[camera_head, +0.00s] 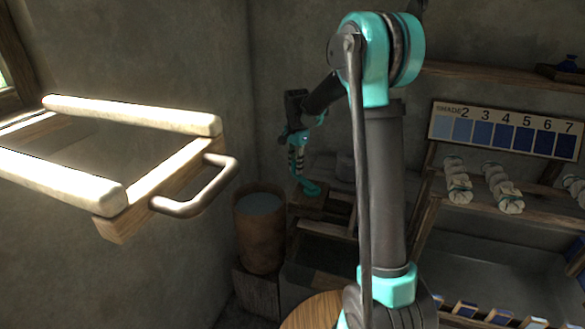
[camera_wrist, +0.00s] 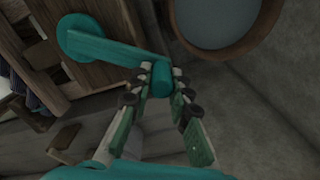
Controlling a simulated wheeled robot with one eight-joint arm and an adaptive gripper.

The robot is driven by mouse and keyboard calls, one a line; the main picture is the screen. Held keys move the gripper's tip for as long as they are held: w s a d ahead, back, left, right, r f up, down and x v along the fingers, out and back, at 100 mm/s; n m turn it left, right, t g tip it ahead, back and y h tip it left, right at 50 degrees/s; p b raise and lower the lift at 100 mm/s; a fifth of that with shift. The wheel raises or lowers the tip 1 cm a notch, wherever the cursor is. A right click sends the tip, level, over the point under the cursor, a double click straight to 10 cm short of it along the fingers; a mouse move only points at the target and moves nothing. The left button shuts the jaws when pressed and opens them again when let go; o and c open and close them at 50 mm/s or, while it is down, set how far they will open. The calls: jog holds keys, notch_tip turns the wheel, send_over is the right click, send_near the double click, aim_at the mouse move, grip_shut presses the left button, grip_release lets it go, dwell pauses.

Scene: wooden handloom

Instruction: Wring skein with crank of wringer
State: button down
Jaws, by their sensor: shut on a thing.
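The wringer's teal crank (camera_wrist: 118,50) runs in the wrist view from a round hub at upper left to a short handle (camera_wrist: 162,80). My gripper (camera_wrist: 160,92) has its two fingers on either side of that handle and is shut on it. In the head view my gripper (camera_head: 297,162) reaches down to the teal crank (camera_head: 309,187), beside a dark wooden stand. The hub sits against brown wooden boards (camera_wrist: 50,20). I cannot make out a skein on the wringer.
A brown tub of liquid (camera_head: 262,238) stands close to the crank, left of it in the head view. A wooden frame with pale bars (camera_head: 175,180) juts in at left. Shelves at right hold white skeins (camera_head: 458,188) below a numbered blue shade card (camera_head: 505,130).

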jog(key=shift+w+d+f, duration=0.1)
jog(key=shift+w+d, duration=0.15)
jog(key=shift+d, duration=0.8)
jog(key=shift+w+d, duration=0.2)
jog(key=shift+d, duration=0.85)
jog(key=c, duration=2.1)
grip_release()
jog(key=shift+d, duration=1.4)
jog(key=shift+s+a, duration=0.1)
jog(key=shift+a, duration=0.15)
jog(key=shift+c, duration=0.3)
